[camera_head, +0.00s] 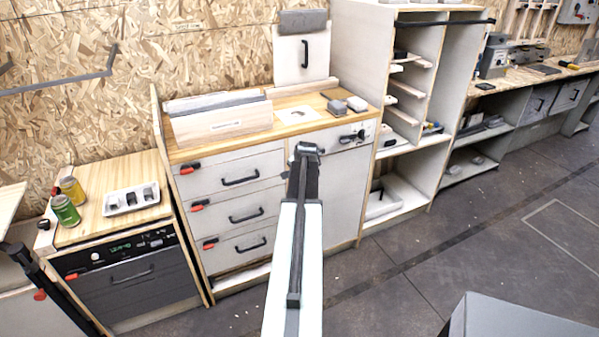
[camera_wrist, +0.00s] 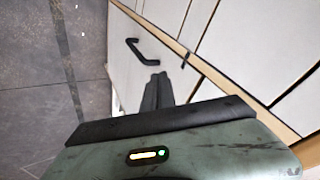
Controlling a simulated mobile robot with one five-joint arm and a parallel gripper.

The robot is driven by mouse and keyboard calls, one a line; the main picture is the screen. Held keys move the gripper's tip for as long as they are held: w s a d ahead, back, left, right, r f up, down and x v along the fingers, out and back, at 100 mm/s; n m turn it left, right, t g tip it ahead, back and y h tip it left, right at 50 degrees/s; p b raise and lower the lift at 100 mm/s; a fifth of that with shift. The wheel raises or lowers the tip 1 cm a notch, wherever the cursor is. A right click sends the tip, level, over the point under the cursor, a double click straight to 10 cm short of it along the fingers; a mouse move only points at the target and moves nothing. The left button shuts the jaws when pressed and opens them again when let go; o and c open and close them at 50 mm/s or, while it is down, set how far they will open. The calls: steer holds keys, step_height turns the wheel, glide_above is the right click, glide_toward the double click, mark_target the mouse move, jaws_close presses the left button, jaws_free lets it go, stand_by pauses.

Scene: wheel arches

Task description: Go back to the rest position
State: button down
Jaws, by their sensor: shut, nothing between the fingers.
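My arm reaches forward from the bottom middle of the head view. My gripper (camera_head: 307,150) is at its far end, in front of the drawer cabinet (camera_head: 232,160). In the wrist view my gripper's dark fingers (camera_wrist: 157,82) are together with nothing seen between them. Pale cabinet fronts and a black bar handle (camera_wrist: 146,50) show beyond them. I cannot tell the exact gap between the fingertips and the cabinet front.
A low unit with a green can (camera_head: 65,210), a yellow can (camera_head: 72,188) and a white tray (camera_head: 131,200) stands left. An open shelf unit (camera_head: 345,45) stands right of the drawers. A grey box (camera_head: 515,318) is at lower right. Floor (camera_head: 480,230) is clear at right.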

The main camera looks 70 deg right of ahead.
steer(key=a+r+p, duration=0.5)
steer(key=r, duration=0.1)
steer(key=shift+s+r, duration=0.4)
steer(key=shift+s, duration=0.05)
steer(key=w+a+r+n+y+p, duration=0.1)
steer(key=w+a+n+y+p, duration=0.15)
steer(key=w+a, duration=0.7)
steer(key=w+a+n+y+p, duration=0.1)
steer(key=w+a+n, duration=0.4)
steer(key=a, duration=0.8)
steer(key=w+a+r+n+y+p, duration=0.1)
steer(key=w+a+n+p, duration=0.15)
steer(key=w+a, duration=0.75)
steer(key=s+a+r+n+g+y+p, duration=0.1)
steer(key=a+n, duration=0.4)
steer(key=a, duration=1.3)
steer(key=a+r+n+g+p, duration=0.2)
steer(key=a+n, duration=0.4)
steer(key=a, duration=1.2)
steer(key=shift+s+a+r+g+y+p, duration=0.15)
steer(key=shift+s+a+g+y+p, duration=0.15)
steer(key=shift+s+g+y+p, duration=0.1)
